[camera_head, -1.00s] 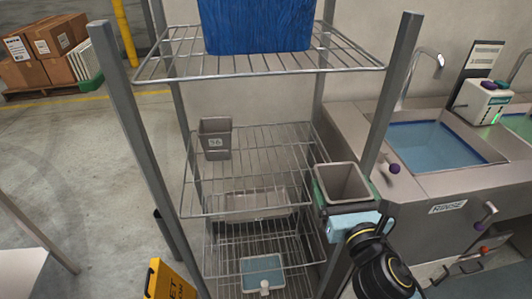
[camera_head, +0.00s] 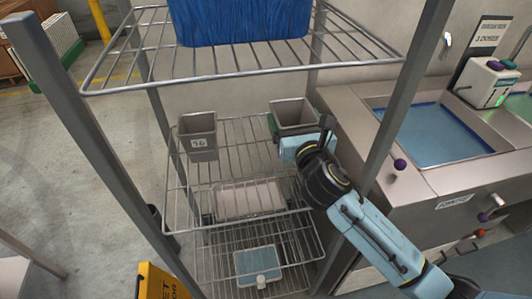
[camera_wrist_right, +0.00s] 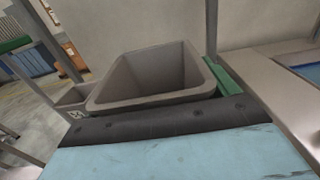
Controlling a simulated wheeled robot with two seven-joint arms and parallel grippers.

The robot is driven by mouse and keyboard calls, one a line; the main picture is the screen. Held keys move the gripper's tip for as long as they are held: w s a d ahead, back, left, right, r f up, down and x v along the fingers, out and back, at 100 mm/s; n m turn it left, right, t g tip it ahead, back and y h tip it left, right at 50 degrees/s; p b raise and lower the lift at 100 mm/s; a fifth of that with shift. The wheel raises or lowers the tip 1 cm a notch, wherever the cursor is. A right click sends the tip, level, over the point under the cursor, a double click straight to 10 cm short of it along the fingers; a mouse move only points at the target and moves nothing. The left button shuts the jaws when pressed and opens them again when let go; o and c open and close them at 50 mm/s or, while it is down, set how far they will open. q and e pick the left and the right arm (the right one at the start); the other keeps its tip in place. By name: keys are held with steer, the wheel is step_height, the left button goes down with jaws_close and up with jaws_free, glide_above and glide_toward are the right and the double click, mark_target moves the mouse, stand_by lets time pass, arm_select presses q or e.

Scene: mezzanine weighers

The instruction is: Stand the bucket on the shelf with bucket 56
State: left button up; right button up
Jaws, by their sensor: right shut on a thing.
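A grey, open-topped bucket (camera_head: 295,114) is in my right gripper (camera_head: 297,141), over the right part of the wire shelf (camera_head: 232,172). In the right wrist view the bucket (camera_wrist_right: 155,78) looks empty and roughly upright, with a green finger (camera_wrist_right: 222,76) along its right side. I cannot tell whether its base touches the shelf. Bucket 56 (camera_head: 198,136), grey with a white label, stands at the left of the same shelf. It shows partly behind the held bucket in the right wrist view (camera_wrist_right: 76,97). My left gripper is not in view.
A blue bin (camera_head: 240,22) stands on the wire shelf above. Lower shelves hold a pale tray (camera_head: 250,198) and a blue-topped container (camera_head: 258,264). Rack posts (camera_head: 385,110) stand at the sides. A sink (camera_head: 430,135) is at the right. The shelf between the buckets is clear.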

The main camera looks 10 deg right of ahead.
mark_target(289, 125)
step_height(289, 125, down, 5)
steer(key=shift+r+b, duration=0.15)
steer(key=shift+b, duration=0.65)
step_height(289, 125, down, 3)
steer(key=shift+r+b, duration=0.1)
steer(key=shift+b, duration=0.6)
steer(key=shift+f, duration=0.55)
steer(key=o, duration=1.2)
steer(key=shift+s, duration=0.1)
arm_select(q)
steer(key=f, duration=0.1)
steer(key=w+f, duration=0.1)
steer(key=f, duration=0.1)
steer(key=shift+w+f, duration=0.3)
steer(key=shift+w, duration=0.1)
arm_select(e)
steer(key=shift+o, duration=0.2)
